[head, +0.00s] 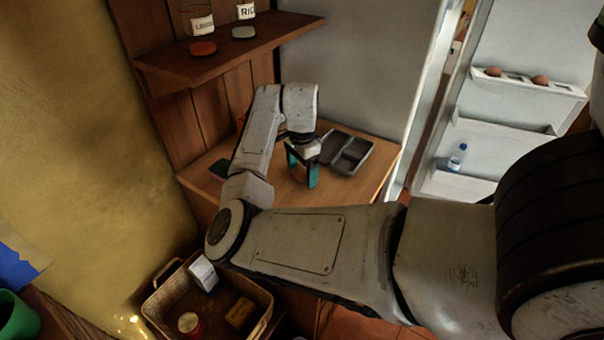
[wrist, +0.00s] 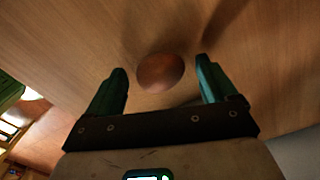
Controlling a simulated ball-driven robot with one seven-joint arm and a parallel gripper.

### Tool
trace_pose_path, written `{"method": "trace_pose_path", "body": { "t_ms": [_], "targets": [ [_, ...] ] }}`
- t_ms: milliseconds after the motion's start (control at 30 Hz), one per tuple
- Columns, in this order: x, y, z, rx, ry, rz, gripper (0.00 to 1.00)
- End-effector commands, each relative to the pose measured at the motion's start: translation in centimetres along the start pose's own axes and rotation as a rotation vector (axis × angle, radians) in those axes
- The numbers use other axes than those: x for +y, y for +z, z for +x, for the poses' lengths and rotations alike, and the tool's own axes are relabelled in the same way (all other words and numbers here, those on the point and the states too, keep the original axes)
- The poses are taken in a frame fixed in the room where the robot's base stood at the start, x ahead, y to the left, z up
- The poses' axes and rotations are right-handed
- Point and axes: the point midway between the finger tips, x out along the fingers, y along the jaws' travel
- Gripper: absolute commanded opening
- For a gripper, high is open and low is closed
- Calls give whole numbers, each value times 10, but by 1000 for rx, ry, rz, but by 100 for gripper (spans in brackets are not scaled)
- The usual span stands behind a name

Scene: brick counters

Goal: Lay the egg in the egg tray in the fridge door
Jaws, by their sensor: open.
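A brown egg (wrist: 160,72) lies on the wooden counter in the wrist view, between and slightly beyond my fingertips. My gripper (wrist: 162,80) has its two green fingers spread, one on each side of the egg with gaps. In the head view my gripper (head: 302,177) is low over the wooden counter (head: 345,205), and the egg is not visible there. The egg tray (head: 512,77) is the upper rack on the open fridge door (head: 505,115) at the right. It holds two brown eggs, with empty-looking openings between and beside them.
A dark divided tray (head: 352,157) sits on the counter right of my gripper. A shelf (head: 235,45) with jars hangs above. A wicker basket (head: 160,308) with several items stands below left. A bottle (head: 457,157) is in the lower door rack.

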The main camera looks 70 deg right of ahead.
Motion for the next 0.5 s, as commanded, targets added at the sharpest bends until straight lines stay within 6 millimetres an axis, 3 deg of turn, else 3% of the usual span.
{"method": "trace_pose_path", "body": {
  "t_ms": [100, 500],
  "targets": [
    [0, 0, 0, 0, 0, 0, 84],
    [0, 0, 0, 0, 0, 0, 45]
  ]
}}
